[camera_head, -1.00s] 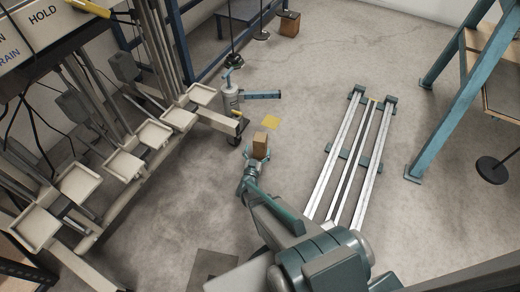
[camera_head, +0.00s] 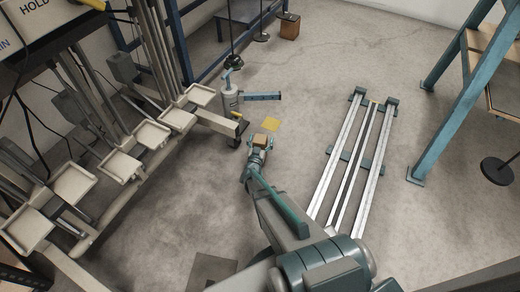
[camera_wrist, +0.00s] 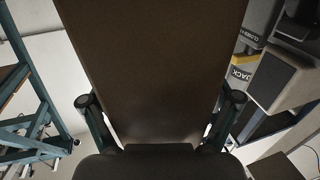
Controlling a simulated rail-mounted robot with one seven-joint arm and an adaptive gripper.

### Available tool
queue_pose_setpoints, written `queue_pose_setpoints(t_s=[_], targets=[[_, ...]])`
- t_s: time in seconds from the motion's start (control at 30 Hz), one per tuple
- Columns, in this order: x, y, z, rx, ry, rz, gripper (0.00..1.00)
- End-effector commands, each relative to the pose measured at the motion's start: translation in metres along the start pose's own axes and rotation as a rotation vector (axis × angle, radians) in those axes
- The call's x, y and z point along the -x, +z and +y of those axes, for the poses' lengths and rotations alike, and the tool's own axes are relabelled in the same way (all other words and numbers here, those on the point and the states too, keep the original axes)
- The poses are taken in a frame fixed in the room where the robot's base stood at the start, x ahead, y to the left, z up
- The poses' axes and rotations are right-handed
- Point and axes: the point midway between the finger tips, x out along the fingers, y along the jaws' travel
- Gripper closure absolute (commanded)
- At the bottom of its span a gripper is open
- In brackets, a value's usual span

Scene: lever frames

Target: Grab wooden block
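In the wrist view the block (camera_wrist: 155,65) fills the middle, dark and very close. The fingers of my gripper (camera_wrist: 160,118) stand apart to its left and right, with thin light slivers showing beside the block. Whether the pads touch it is hidden.
The lever frame with cream pedals (camera_head: 120,165) stands at left. A grey jack (camera_head: 232,98) with a blue handle is close above the block. Metal rails (camera_head: 350,155) lie to the right. A blue stand (camera_head: 445,100) is at far right. The floor between is clear.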

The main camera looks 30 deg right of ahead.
Motion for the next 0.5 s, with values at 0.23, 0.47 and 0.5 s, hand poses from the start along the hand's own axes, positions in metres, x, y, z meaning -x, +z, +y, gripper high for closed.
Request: queue_pose_setpoints(t_s=[0.23,0.47,0.5], targets=[[0.0001,0.0001,0.0,0.0,0.0,0.0,0.58],[0.0,0.0003,0.0,0.0,0.0,0.0,0.79],[0.0,0.0004,0.0,0.0,0.0,0.0,0.79]])
